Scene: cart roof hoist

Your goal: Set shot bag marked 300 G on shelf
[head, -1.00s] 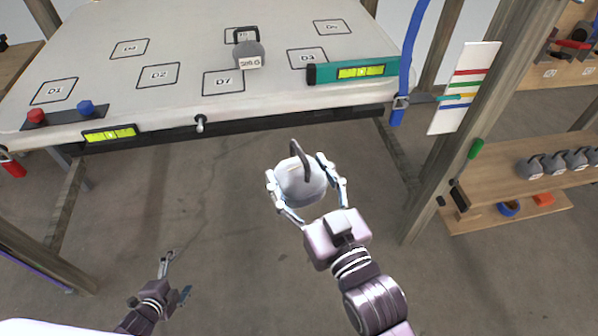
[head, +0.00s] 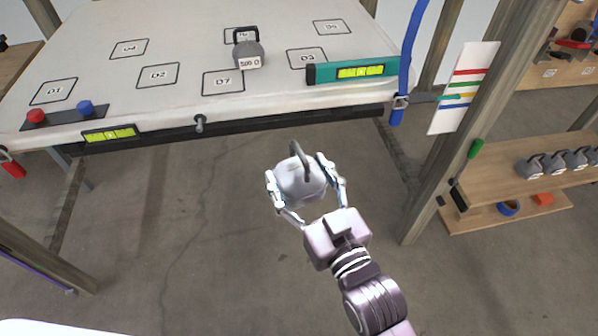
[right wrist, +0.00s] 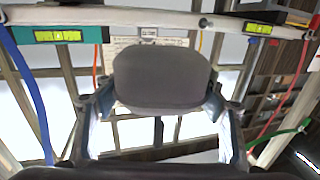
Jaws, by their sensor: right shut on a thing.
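My right gripper (head: 306,184) is shut on a grey shot bag (head: 298,180) with a dark loop handle, held over open floor in front of the white board. The held bag (right wrist: 160,78) fills the middle of the right wrist view, between the fingers. No marking on it can be read in either view. The wooden shelf (head: 500,172) is at the right, apart from the gripper, with several grey shot bags (head: 560,162) in a row. Another grey bag (head: 247,48), whose label seems to read 500 G, stands on the board. My left gripper is out of view.
The white board (head: 190,50) has marked squares, a teal level (head: 345,71) and red and blue knobs. A wooden post (head: 450,150) stands between the held bag and the shelf. A blue strap (head: 408,60) hangs at the board's right corner. Floor below is clear.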

